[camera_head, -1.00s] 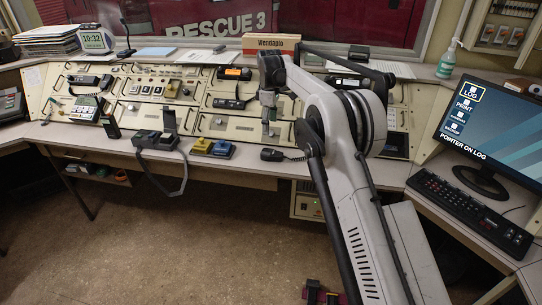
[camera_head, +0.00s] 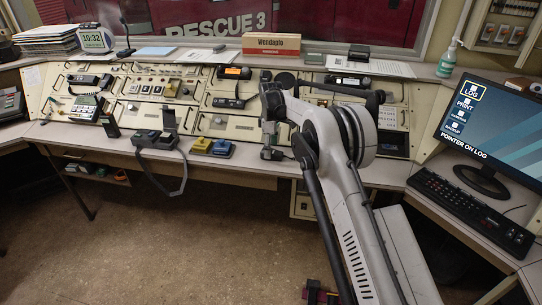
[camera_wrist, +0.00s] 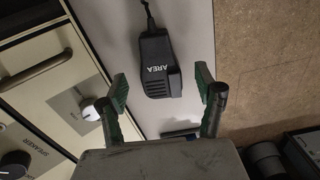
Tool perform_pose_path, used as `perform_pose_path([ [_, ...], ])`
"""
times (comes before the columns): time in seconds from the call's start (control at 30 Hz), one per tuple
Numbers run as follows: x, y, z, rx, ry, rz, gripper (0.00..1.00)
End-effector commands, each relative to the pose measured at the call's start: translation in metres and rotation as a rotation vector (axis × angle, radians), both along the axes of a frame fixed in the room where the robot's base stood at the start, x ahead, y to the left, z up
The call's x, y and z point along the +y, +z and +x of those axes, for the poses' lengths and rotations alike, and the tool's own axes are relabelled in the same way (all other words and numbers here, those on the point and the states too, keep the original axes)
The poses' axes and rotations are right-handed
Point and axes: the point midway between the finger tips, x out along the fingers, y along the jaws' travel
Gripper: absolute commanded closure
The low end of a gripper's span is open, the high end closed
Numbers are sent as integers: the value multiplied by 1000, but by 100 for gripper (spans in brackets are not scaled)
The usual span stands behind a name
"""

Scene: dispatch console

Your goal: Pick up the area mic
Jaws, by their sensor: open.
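The area mic is a black hand microphone (camera_wrist: 160,68) with AREA in white letters and a cord leaving its far end. It lies on the pale desk ledge in the wrist view. My gripper (camera_wrist: 161,83) is open, with one green-padded finger on each side of the mic's near end in the picture. Gaps show between both fingers and the mic, and I cannot tell how far above it they are. In the head view my gripper (camera_head: 270,152) is low at the ledge's front and hides most or all of the mic.
The console panel (camera_wrist: 48,65) with knobs lies left of the mic in the wrist view, and the brown floor (camera_wrist: 262,75) lies past the ledge edge on the right. In the head view, yellow and blue boxes (camera_head: 212,147) sit left of my gripper. A keyboard (camera_head: 468,210) lies at the right.

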Motion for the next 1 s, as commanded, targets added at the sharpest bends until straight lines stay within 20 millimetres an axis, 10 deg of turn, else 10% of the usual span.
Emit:
perform_pose_path([
  [0.37,0,-22,0,0,0,0,33],
  [0.8,0,-21,0,0,0,0,87],
  [1.0,0,-21,0,0,0,0,87],
])
